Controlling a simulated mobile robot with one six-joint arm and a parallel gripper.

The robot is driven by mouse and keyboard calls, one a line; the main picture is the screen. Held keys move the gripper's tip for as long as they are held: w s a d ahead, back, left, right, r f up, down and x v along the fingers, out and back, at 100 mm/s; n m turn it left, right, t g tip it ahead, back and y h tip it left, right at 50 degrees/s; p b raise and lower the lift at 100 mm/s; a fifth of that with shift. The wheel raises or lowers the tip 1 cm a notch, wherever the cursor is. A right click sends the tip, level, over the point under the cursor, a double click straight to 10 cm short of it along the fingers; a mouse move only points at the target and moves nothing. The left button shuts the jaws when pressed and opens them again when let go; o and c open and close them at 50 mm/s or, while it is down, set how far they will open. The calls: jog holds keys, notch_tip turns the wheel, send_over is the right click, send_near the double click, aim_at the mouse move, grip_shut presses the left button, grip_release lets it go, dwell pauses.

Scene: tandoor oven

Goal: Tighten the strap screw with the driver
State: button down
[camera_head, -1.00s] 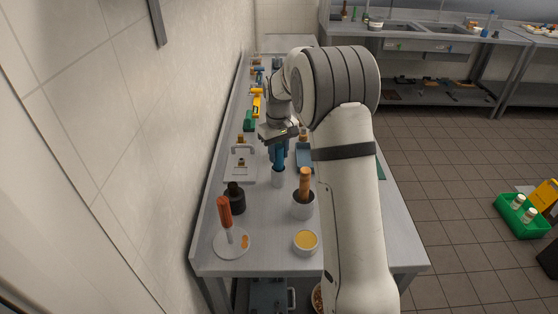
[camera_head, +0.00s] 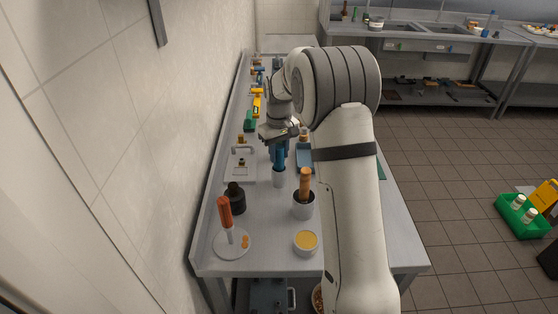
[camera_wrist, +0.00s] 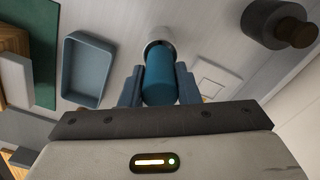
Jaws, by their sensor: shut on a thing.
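My gripper (camera_head: 278,158) is shut on the blue handle of the driver (camera_wrist: 160,80). The handle stands roughly upright between the two fingers in the wrist view. Its lower end is at a pale round cup (camera_head: 279,180) on the bench; the cup also shows in the wrist view (camera_wrist: 158,34). I cannot tell whether the tip is inside the cup or just above it. The driver's shaft is hidden. A white plate (camera_head: 234,176) with a raised handle and a small brass-coloured part lies left of the gripper. I cannot make out the strap screw for certain.
A blue tray (camera_wrist: 87,70) lies beside the gripper. The wall borders the bench's left side.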

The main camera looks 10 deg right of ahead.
jog(key=shift+r+p, duration=2.7)
jog(key=shift+r, duration=1.35)
jog(key=shift+f, duration=0.1)
